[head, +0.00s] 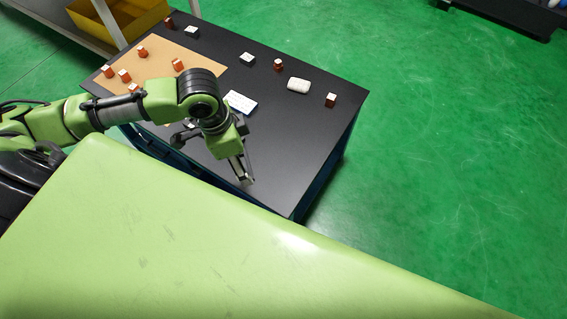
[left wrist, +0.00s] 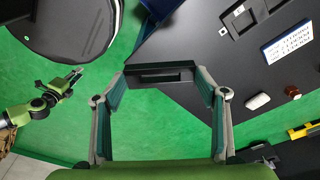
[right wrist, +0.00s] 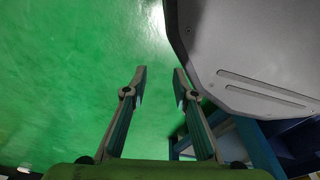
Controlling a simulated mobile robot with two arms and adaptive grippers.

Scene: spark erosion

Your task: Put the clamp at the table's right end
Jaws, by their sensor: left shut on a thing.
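The clamp (left wrist: 160,75) is a dark rectangular block with a slot in its face, held between the fingertips of my left gripper (left wrist: 161,78) in the left wrist view. In the head view my left gripper (head: 244,170) points down near the front edge of the black table (head: 290,135), towards its right end. The clamp is hard to make out there against the dark top. I cannot tell whether it touches the table. My right gripper (right wrist: 159,71) is open and empty, over green floor beside a grey rounded panel.
A tan mat (head: 205,68) with several red-brown pieces covers the table's left part. A white sign (head: 240,101), a white rounded item (head: 298,84) and a red-brown piece (head: 331,100) stand farther right. The front right area is bare. A yellow bin (head: 135,14) is behind.

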